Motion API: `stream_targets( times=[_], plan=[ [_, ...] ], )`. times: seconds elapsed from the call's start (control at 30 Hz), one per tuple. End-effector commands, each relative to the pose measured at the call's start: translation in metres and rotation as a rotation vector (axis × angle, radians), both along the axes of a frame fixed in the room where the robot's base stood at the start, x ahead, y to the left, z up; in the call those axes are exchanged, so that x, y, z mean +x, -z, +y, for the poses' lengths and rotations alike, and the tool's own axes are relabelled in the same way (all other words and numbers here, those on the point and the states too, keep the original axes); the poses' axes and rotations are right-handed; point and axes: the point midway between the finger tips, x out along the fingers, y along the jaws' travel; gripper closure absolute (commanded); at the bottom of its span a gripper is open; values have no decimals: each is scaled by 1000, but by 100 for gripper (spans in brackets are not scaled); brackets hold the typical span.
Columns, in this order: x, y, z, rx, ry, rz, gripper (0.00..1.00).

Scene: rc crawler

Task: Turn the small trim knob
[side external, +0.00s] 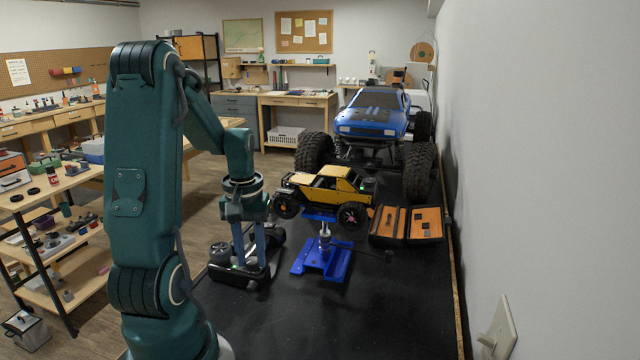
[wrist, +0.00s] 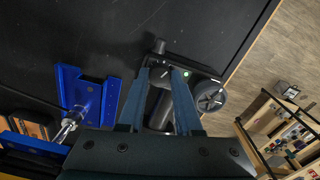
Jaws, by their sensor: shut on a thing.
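The black hand-held transmitter (side external: 236,280) lies on the black bench mat, left of the blue stand. In the wrist view, the transmitter (wrist: 157,105) has a grey-rimmed wheel (wrist: 210,96) on its right and a small green light. The small trim knob (wrist: 165,73) is a small dark piece on its top face, between my fingertips and mostly hidden by them. My gripper (side external: 249,264) points down over the transmitter. In the wrist view, my gripper (wrist: 162,72) is shut on the knob, with one finger on each side.
A yellow crawler (side external: 325,187) sits on the blue stand (side external: 322,262), close to the right of my gripper. An open orange-lined case (side external: 408,224) and a big blue truck (side external: 375,118) are behind. The near mat is clear. A wall borders the right side.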

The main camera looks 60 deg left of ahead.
Motion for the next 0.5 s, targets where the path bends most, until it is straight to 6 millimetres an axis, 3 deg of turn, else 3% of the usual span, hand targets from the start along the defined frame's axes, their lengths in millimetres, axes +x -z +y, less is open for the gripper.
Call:
stream_targets(
  times=[0.2, 0.23, 0.3, 0.5],
  plan=[
    [0, 0, 0, -2, -2, 1, 100],
    [0, 0, 0, -2, -2, 1, 55],
    [0, 0, 0, -2, -2, 1, 36],
    [0, 0, 0, -1, -3, 1, 36]
  ],
)
